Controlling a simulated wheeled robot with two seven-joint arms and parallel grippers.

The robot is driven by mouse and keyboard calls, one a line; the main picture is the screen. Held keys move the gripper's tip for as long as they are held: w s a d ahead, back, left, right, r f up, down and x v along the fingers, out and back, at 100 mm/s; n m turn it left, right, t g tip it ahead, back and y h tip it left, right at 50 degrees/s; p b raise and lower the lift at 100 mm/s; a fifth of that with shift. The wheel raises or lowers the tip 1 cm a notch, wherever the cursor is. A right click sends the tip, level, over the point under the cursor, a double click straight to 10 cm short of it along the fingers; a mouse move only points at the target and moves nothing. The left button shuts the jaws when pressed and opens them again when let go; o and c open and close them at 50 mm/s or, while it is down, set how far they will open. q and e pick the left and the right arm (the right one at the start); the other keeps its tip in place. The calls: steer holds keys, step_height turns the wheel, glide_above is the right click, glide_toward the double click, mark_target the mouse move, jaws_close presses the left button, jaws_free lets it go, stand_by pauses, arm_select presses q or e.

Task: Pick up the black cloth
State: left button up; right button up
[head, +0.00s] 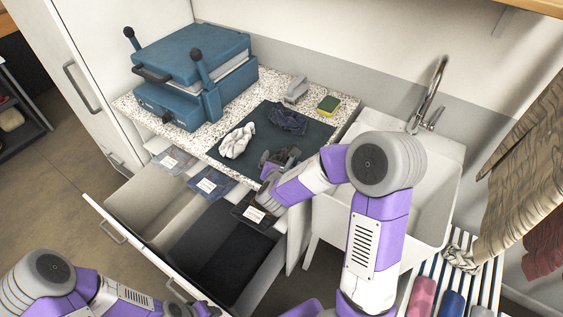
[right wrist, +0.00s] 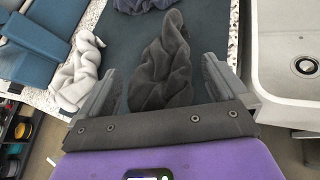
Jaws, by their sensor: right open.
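The black cloth (right wrist: 165,62) is a crumpled dark grey-black heap on a dark mat (head: 258,116). In the right wrist view it lies between the two spread fingers of my right gripper (right wrist: 159,78). My right gripper is open, with the cloth's near end close to its palm; I cannot tell whether the fingers touch it. In the head view the right gripper (head: 279,163) is at the mat's front edge and partly hides the cloth. My left arm is at the lower left; its gripper (head: 196,307) is only partly seen at the bottom edge.
A white cloth (head: 237,141) and a dark blue cloth (head: 288,121) lie on the mat. A blue press (head: 194,77) stands left, a sponge (head: 329,105) behind. A sink (head: 432,190) is at right. An open drawer (head: 128,252) with labelled compartments is below the counter.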

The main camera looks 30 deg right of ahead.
steer(key=shift+w+d+f, duration=0.15)
steer(key=shift+w, duration=0.1)
steer(key=c, duration=0.9)
